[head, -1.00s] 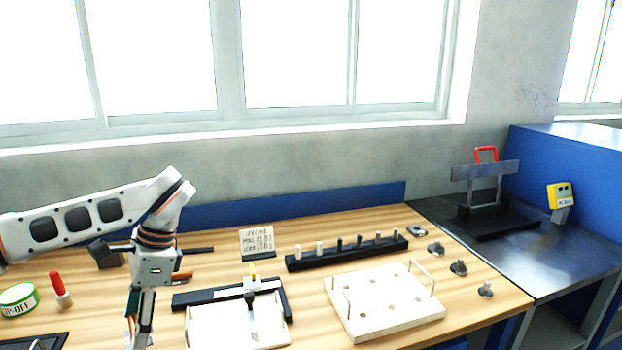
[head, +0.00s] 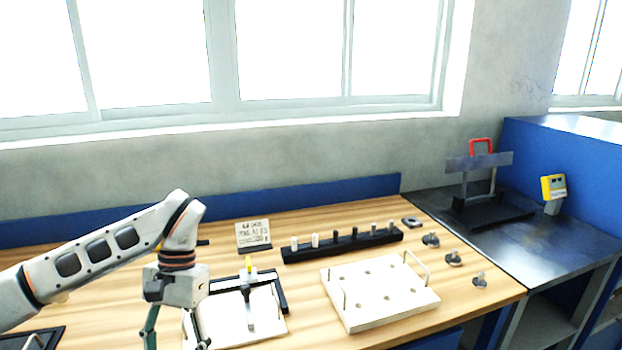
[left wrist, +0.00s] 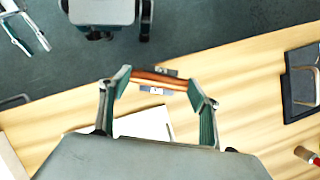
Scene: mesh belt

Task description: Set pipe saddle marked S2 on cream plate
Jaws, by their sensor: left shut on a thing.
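My left gripper (left wrist: 158,84) is shut on a copper-brown, rounded piece, the pipe saddle (left wrist: 150,76). It spans between the green fingertips. A grey tab with a small white mark shows on its near side and a dark tab on its far side; the mark is too small to read. In the head view my left gripper (head: 173,338) points down just left of a cream plate (head: 265,325), and the saddle is hidden there. This plate has a black angled fence and a clamp with a yellow tip. Part of a pale plate shows in the left wrist view (left wrist: 145,122).
A second cream board (head: 385,300) with holes and wire handles stands to the right. Behind it are a black peg rack (head: 340,245) and a lettered card (head: 253,235). Several grey knobs (head: 453,259) line the table's right side. A dark tray (left wrist: 300,85) shows in the wrist view.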

